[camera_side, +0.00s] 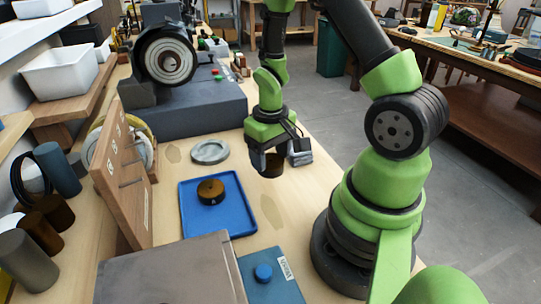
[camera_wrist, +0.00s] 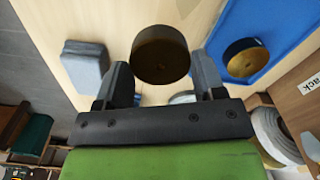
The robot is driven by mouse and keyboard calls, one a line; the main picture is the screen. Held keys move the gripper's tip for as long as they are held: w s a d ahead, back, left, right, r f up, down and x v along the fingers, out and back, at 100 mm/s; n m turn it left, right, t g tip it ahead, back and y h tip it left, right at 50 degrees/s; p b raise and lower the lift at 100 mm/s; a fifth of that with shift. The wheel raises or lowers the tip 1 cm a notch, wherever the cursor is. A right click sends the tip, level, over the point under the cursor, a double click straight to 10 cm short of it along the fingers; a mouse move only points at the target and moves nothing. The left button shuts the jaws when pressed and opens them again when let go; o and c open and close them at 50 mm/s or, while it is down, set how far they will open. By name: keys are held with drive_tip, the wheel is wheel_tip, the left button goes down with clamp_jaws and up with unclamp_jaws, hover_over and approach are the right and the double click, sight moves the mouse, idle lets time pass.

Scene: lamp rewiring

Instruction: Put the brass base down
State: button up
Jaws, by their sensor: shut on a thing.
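My gripper (camera_side: 273,150) is shut on the brass base (camera_side: 273,165), a short dark brown-bronze cylinder, over the wooden bench near its right edge in the side view. In the wrist view the base (camera_wrist: 160,57) sits between the two fingertips (camera_wrist: 160,80), its round face towards the camera. I cannot tell whether its underside touches the bench. A similar round brass piece (camera_side: 210,192) lies on the blue tray (camera_side: 243,223), left of my gripper in the side view. That piece (camera_wrist: 247,60) and the tray (camera_wrist: 288,22) are at the right in the wrist view.
A grey-blue block (camera_wrist: 85,60) stands on the bench beside my gripper. A grey ring (camera_side: 210,152) lies behind the tray. A wooden upright board (camera_side: 125,180) with pegs stands left of the tray. A grey machine (camera_side: 195,105) is behind. Bare bench lies between gripper and tray.

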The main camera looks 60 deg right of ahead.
drive_tip(key=w+d, duration=0.1)
drive_tip(key=w, duration=0.2)
drive_tip(key=w+d, duration=0.1)
drive_tip(key=w, duration=0.2)
drive_tip(key=w+d, duration=0.1)
drive_tip(key=w, duration=0.3)
drive_tip(key=shift+w+d+r, duration=0.1)
drive_tip(key=shift+r, duration=0.2)
drive_tip(key=w+d+r, duration=0.1)
drive_tip(key=w+r, duration=0.4)
drive_tip(key=w, duration=0.5)
drive_tip(key=f, duration=0.9)
drive_tip(key=shift+d+f, duration=0.2)
drive_tip(key=shift+f, duration=0.15)
drive_tip(key=shift+f, duration=0.15)
drive_tip(key=o, duration=0.9)
drive_tip(key=shift+o, duration=0.2)
